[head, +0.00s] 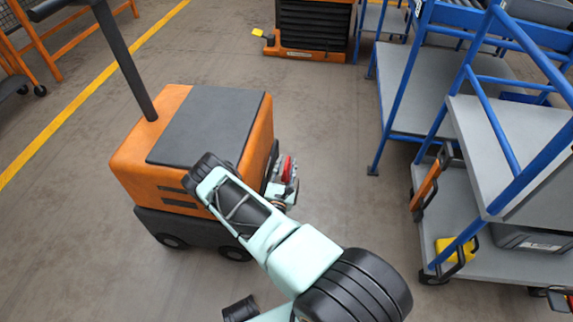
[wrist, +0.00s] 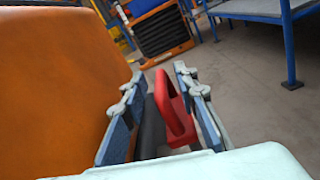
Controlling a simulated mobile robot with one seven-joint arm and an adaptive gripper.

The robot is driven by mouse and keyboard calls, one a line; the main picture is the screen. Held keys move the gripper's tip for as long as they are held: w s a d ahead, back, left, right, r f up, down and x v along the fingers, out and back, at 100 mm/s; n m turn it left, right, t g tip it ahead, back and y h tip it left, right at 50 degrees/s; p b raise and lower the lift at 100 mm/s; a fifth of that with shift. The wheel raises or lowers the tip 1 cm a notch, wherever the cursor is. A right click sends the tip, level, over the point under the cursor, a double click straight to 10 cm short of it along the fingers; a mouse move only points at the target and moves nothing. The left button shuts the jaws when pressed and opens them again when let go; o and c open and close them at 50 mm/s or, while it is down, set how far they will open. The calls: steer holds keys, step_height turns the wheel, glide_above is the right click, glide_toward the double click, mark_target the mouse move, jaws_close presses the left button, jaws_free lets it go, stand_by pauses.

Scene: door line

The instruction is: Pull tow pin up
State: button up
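The tow pin's red loop handle (wrist: 172,108) stands upright between the two fingers of my gripper (wrist: 160,95) in the wrist view. The fingers are spread apart, with a gap on the left side of the handle; the handle is nearer the right finger, and I cannot tell whether it touches. A dark part (wrist: 152,128) lies beside the handle. In the head view, the red handle (head: 288,168) shows at the right side of the orange tug (head: 190,135), partly hidden by my gripper. The pin's lower part is hidden.
The tug's orange body (wrist: 50,80) is close on the left of my gripper. A cart (head: 530,215) with blue posts and grey shelves stands at the right. A blue-framed table (head: 425,90) and an orange-and-black machine (head: 312,25) stand behind. Open floor lies between tug and cart.

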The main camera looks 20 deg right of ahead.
step_height(320, 180, up, 10)
steer(key=shift+r, duration=0.1)
stand_by(0.5)
stand_by(0.4)
